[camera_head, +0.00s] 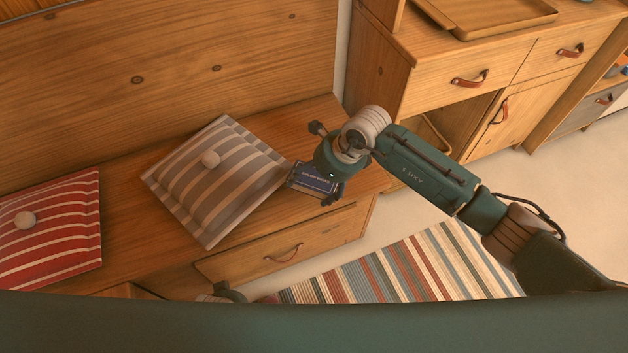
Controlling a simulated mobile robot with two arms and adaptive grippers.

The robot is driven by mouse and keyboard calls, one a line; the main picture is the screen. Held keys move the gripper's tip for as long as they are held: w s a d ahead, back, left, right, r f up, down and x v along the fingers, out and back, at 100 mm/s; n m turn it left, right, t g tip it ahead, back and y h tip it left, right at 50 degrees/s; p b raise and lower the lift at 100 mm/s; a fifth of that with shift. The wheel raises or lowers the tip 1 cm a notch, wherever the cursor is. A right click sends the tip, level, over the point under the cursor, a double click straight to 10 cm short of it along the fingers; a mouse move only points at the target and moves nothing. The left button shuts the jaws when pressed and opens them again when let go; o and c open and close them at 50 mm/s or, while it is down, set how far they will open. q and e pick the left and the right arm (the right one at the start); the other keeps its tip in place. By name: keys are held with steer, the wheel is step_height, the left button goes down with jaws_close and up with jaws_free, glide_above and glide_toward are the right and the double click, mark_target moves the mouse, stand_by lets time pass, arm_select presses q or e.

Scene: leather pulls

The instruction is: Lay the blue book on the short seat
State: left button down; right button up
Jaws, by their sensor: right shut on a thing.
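The blue book (313,179) is at the right end of the wooden seat (325,125), just right of the grey striped cushion. My right gripper (328,190) reaches in from the right and is shut on the book, partly covering it. The book's blue cover faces up. I cannot tell whether its underside touches the seat or is a little above it. A small dark part, likely of my left arm, shows at the bottom edge below the seat's drawer; its fingers cannot be made out.
A grey striped cushion (215,180) and a red striped cushion (50,235) lie on the seat. A cabinet (420,75) with leather pulls and a wooden tray (490,15) stands at the back right. A striped rug (400,270) lies on the floor in front.

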steer(key=shift+f, duration=0.2)
steer(key=o, duration=1.3)
